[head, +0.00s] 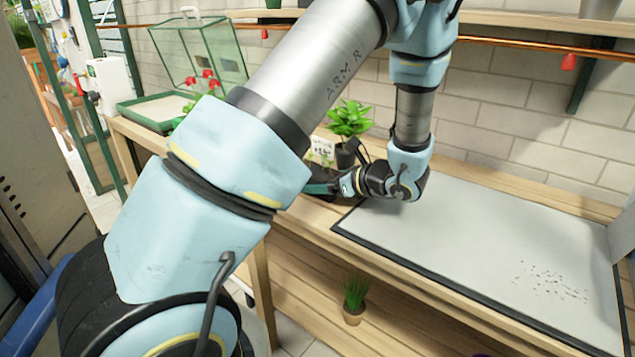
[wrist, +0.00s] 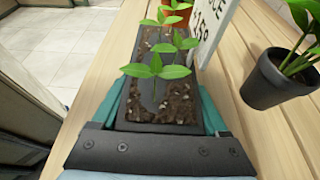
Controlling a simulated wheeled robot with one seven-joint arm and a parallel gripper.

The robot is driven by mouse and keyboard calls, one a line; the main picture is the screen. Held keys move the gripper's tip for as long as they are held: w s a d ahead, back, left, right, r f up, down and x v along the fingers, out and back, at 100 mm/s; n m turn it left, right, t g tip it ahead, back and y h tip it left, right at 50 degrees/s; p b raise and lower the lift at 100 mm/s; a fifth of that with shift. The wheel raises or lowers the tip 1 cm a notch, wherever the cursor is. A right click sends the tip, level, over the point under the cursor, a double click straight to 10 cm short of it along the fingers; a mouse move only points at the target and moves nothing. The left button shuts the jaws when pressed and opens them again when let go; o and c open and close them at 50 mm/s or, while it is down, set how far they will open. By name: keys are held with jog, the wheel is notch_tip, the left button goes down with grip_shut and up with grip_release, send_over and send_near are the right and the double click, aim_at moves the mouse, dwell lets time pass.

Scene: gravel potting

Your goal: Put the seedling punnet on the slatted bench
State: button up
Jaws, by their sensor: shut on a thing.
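The seedling punnet (wrist: 160,110) is a dark tray of brown soil with several green seedlings, seen in the wrist view. My gripper (wrist: 165,112) is shut on it, with a teal finger along each side. The bench (wrist: 215,110) shows pale wooden slats to the right of the punnet in the wrist view. It also shows in the head view (head: 315,212). I cannot tell whether the punnet touches the slats.
A potted plant (head: 349,120) in a dark pot stands close by; it shows in the wrist view (wrist: 275,82). A white price sign (wrist: 212,25) stands beside the punnet. A grey mat (head: 480,240) with dark specks covers the bench's right. A green-framed case (head: 200,55) stands behind left.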

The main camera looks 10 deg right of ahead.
jog(key=shift+f, duration=0.15)
jog(key=o, duration=1.5)
jog(key=shift+s+d+r, duration=0.1)
jog(key=shift+d+r, duration=0.05)
jog(key=shift+r, duration=0.1)
jog(key=v, duration=1.1)
jog(key=shift+s+d+r+b, duration=0.15)
jog(key=shift+s+d+b, duration=0.05)
jog(key=shift+b, duration=0.2)
jog(key=shift+d, duration=0.1)
